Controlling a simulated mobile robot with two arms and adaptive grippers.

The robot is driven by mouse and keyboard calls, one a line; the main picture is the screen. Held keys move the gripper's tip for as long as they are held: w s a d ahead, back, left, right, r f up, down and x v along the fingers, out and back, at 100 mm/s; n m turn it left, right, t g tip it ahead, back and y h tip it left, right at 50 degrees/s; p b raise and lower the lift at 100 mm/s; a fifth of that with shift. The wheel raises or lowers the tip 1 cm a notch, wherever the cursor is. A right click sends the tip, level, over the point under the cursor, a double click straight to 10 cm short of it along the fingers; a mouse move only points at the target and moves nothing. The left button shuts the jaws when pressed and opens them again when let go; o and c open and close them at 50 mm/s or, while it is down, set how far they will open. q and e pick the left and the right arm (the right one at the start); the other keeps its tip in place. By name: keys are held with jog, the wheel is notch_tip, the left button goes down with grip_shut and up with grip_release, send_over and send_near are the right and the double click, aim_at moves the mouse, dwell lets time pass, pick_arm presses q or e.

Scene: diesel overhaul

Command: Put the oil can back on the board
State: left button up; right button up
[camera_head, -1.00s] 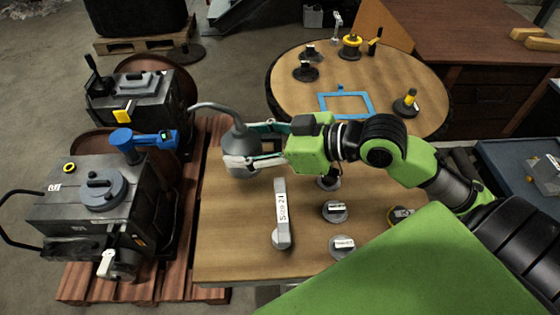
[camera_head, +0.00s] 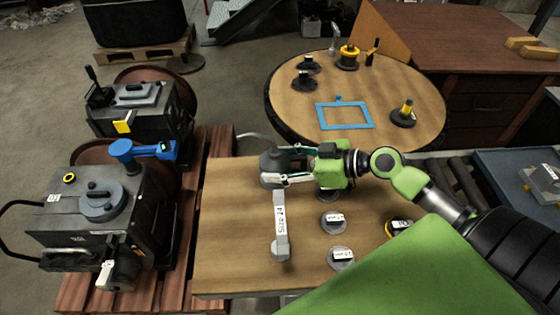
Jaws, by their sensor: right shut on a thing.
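The oil can (camera_head: 268,160) is grey with a long curved spout (camera_head: 252,136) that points left. My right gripper (camera_head: 274,166) is shut around its body, one finger behind it and one in front. The can is upright over the far part of the rectangular wooden board (camera_head: 228,230). I cannot tell whether its base touches the board, because the gripper and a tool hide part of it. My left gripper is not in view.
A round table (camera_head: 375,80) with a blue frame (camera_head: 344,115) is behind. Dark machines (camera_head: 100,215) stand left. The board's front left is clear.

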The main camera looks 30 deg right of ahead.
jog(key=o, duration=1.2)
jog(key=shift+f, duration=0.15)
jog(key=o, duration=0.4)
jog(key=shift+r, duration=0.2)
jog(key=shift+b+v, duration=1.1)
jog(key=shift+v, duration=4.9)
